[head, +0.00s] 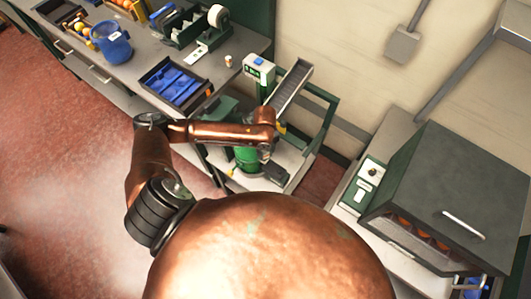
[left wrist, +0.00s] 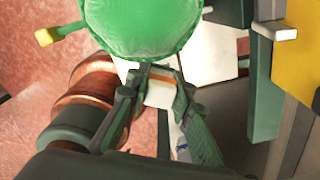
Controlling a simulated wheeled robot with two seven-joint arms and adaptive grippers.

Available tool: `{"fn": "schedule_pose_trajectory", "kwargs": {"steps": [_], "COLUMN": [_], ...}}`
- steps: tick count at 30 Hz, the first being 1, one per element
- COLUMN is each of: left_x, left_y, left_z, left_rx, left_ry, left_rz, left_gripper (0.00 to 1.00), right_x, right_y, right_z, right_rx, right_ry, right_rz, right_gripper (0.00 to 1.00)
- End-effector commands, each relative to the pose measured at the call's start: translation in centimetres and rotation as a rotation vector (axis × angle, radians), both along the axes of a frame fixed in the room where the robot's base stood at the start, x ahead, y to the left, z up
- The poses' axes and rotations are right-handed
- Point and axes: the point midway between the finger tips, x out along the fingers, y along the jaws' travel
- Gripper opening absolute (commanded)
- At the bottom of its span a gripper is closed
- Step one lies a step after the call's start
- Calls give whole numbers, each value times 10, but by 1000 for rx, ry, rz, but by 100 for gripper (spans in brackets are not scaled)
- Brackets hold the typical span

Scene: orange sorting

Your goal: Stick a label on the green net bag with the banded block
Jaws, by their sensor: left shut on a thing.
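The green net bag (head: 246,158) stands on a pale low shelf in the head view, partly hidden behind my left arm. Its round green form (left wrist: 142,22) fills the top middle of the left wrist view. My left gripper (left wrist: 158,85) is shut on the banded block (left wrist: 158,97), which is white with an orange band. The block is just below the bag's edge in that view; I cannot tell whether they touch. In the head view the left gripper (head: 275,174) is beside the bag, to its right, and the block is hidden. No label is distinguishable on the bag.
A bench holds a tray with blue inserts (head: 176,84), a blue bucket (head: 111,40) and a white roll on a dispenser (head: 218,17). A green and white display unit (head: 259,68) and a sloped chute (head: 288,86) stand behind the bag. A grey cabinet (head: 445,190) is at right.

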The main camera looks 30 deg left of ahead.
Motion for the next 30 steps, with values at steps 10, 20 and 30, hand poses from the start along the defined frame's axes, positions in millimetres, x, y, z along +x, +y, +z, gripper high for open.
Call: {"fn": "schedule_pose_trajectory", "kwargs": {"steps": [10,20,30], "left_x": [0,0,0], "left_y": [0,0,0], "left_z": [-4,-7,-7], "left_rx": [0,0,0], "left_ry": [0,0,0], "left_rz": [0,0,0], "left_gripper": [0,0,0], "right_x": [0,0,0], "right_y": [5,4,1], "right_z": [-2,-2,-1], "right_rx": [5,4,1], "right_ry": [0,-1,0], "right_rz": [-2,-2,0], "right_gripper": [33,33,33]}}
